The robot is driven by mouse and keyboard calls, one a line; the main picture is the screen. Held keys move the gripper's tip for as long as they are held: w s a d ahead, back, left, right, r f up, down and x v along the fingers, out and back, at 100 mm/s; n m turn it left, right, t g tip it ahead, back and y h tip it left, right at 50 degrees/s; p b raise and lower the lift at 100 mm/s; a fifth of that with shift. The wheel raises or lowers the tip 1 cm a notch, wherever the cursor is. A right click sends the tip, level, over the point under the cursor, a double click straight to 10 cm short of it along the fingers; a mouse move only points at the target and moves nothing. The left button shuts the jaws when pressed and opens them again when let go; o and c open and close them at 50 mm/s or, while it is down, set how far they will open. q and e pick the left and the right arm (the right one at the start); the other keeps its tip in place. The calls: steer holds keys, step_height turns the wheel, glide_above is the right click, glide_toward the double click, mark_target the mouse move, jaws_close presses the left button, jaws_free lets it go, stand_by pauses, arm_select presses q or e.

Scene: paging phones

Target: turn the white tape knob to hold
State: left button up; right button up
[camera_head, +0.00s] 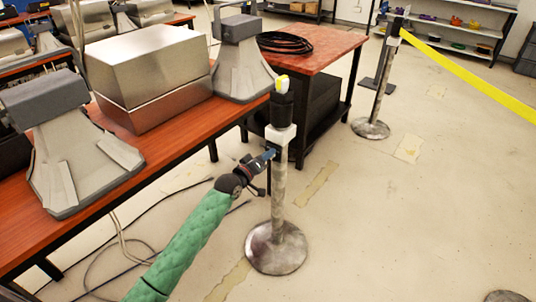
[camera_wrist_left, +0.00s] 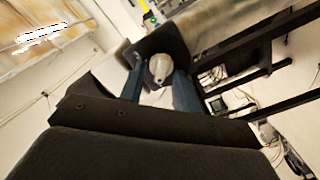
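The stanchion post (camera_head: 279,185) stands upright on a round metal base, with a white collar (camera_head: 280,134) below its black head (camera_head: 282,105). My left gripper (camera_head: 270,154) is at the post, just below the white collar. In the left wrist view a small white knob (camera_wrist_left: 158,67) sticks out of a dark housing (camera_wrist_left: 163,43). It lies between the two blue fingers of my left gripper (camera_wrist_left: 159,90). The fingers are apart, with a gap visible on the left side of the knob; I cannot tell whether the right finger touches it. My right gripper is not in view.
A wooden table (camera_head: 165,146) with grey phone-like stands and a metal box (camera_head: 150,78) is on the left. A smaller table (camera_head: 315,48) with coiled black cable stands behind the post. A second stanchion (camera_head: 380,85) holds yellow tape (camera_head: 470,70).

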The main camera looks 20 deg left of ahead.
arm_select(q)
steer(key=shift+w+d, duration=0.2)
steer(key=shift+w, duration=0.4)
steer(key=c, duration=0.6)
steer(key=shift+c, duration=0.2)
